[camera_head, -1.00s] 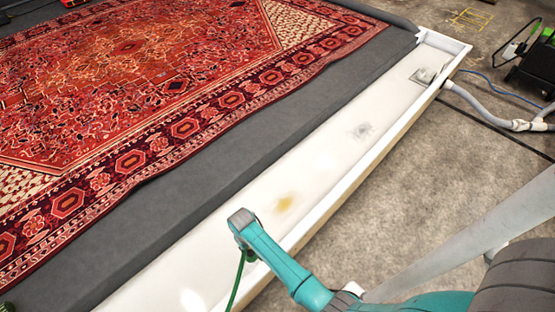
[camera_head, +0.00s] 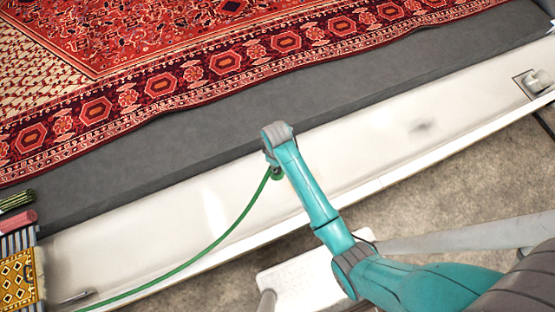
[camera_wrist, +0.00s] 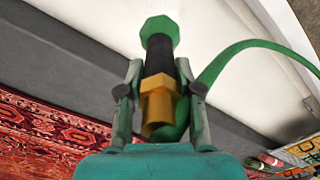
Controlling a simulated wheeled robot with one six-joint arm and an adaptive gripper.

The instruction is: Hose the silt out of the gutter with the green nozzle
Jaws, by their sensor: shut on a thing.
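The gutter (camera_head: 355,165) is a long white trough running diagonally across the head view. In the wrist view my gripper (camera_wrist: 160,78) is shut on the green nozzle (camera_wrist: 160,32), which has a black grip and a brass-coloured collar. In the head view my wrist hangs over the gutter and mostly hides the jaws and nozzle. The green hose (camera_head: 215,245) runs from there down-left along the gutter; it also shows in the wrist view (camera_wrist: 245,48). No water is visible.
A square drain fitting (camera_head: 537,83) sits at the gutter's right end. A red patterned rug (camera_head: 180,75) lies on a dark grey platform (camera_head: 190,145) beside the gutter. Rolled rugs (camera_head: 20,212) and a yellow patterned piece (camera_head: 18,278) are at the left. Concrete floor (camera_head: 440,185) borders the near side.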

